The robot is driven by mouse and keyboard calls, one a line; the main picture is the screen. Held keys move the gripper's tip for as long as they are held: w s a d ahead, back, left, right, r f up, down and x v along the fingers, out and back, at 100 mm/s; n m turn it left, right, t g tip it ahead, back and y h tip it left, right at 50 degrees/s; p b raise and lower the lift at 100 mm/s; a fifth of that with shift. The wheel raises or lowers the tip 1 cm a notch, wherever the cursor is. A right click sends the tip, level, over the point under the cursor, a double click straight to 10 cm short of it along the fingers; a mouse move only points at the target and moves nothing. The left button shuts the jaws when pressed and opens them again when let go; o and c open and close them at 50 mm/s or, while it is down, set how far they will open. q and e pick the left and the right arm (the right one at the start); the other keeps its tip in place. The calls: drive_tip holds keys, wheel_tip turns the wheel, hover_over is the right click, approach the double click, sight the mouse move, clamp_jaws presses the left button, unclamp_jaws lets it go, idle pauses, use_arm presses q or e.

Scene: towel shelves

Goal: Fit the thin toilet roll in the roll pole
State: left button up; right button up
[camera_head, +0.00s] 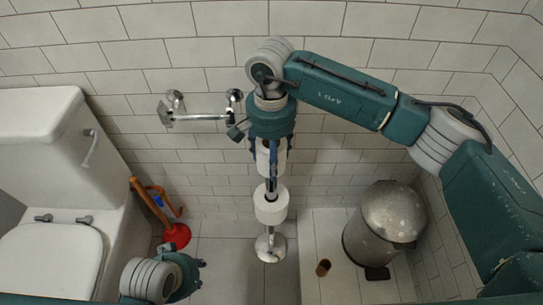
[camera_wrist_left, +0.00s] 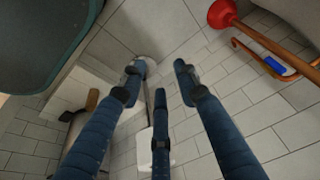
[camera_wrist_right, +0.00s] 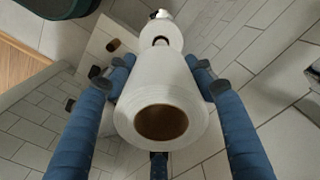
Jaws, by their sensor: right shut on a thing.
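My right gripper (camera_head: 271,163) is shut around a white toilet roll (camera_head: 264,152). In the right wrist view this roll (camera_wrist_right: 162,92) sits between the fingers, its brown cardboard core facing the camera. The chrome roll pole (camera_head: 270,246) stands on the floor below, with another white roll (camera_head: 271,206) on it. The held roll is above that roll and looks roughly in line with it. Whether the pole's tip is inside the held roll is hidden. My left gripper (camera_head: 198,272) is low at the left, empty, with its fingers spread in the left wrist view (camera_wrist_left: 160,75).
A toilet (camera_head: 60,220) stands left, with a red plunger (camera_head: 177,236) beside it. A chrome holder (camera_head: 200,116) is on the tiled wall. A metal bin (camera_head: 375,235) and an empty brown cardboard tube (camera_head: 323,267) are right of the pole.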

use_arm(q)
drive_tip(key=shift+s+r, duration=0.1)
drive_tip(key=shift+r, duration=0.5)
use_arm(e)
drive_tip(key=shift+f, duration=0.2)
use_arm(q)
drive_tip(key=shift+s, duration=0.1)
use_arm(e)
drive_tip(key=shift+b, duration=0.3)
use_arm(q)
drive_tip(key=shift+v, duration=0.9)
drive_tip(key=shift+a, duration=0.15)
drive_tip(key=shift+r, duration=0.1)
drive_tip(key=shift+b+v, duration=0.3)
drive_tip(key=shift+v, duration=0.6)
